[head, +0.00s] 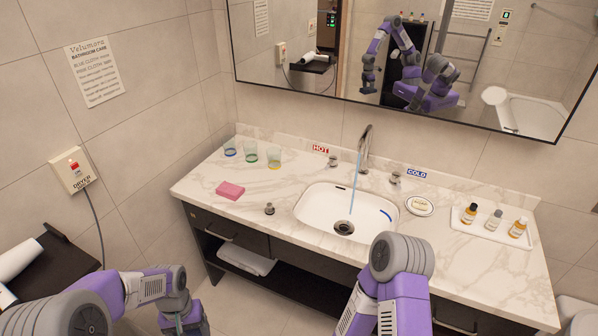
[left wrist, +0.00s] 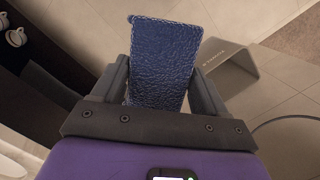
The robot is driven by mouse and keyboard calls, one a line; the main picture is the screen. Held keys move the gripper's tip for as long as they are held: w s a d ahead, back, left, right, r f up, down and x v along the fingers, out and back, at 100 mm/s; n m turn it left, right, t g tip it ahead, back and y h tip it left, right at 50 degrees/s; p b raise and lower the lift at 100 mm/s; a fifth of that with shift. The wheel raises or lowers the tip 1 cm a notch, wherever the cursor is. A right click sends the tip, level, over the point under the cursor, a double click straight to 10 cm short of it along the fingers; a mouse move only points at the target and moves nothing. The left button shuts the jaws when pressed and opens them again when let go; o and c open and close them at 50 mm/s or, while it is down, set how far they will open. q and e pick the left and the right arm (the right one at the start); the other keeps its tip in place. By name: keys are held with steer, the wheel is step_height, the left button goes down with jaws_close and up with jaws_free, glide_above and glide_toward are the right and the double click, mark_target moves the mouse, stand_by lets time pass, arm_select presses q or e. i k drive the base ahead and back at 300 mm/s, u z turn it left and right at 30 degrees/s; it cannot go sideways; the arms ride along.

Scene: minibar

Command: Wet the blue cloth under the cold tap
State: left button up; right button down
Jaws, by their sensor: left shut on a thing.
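The blue cloth (left wrist: 165,55) is between the two fingers of my left gripper (left wrist: 163,78) in the left wrist view. That gripper is shut on it, and the cloth extends beyond the fingers. In the head view my left arm is at the lower left, away from the sink, and the cloth is not clear there. The tap (head: 364,148) stands behind the white basin (head: 318,203), and a thin blue stream (head: 355,182) falls from it. The cold handle (head: 395,177) is right of the tap, by the COLD label (head: 416,172). My right gripper is out of view.
A folded pink cloth (head: 230,190) and several glasses (head: 250,152) are on the counter's left. A soap dish (head: 419,206) and a tray (head: 485,236) of bottles are on its right. A dryer box (head: 74,170) is on the left wall. A towel (head: 246,258) lies on the shelf below.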

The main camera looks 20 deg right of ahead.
mark_target(395, 177)
steer(key=z, duration=0.85)
steer(key=i, duration=0.3)
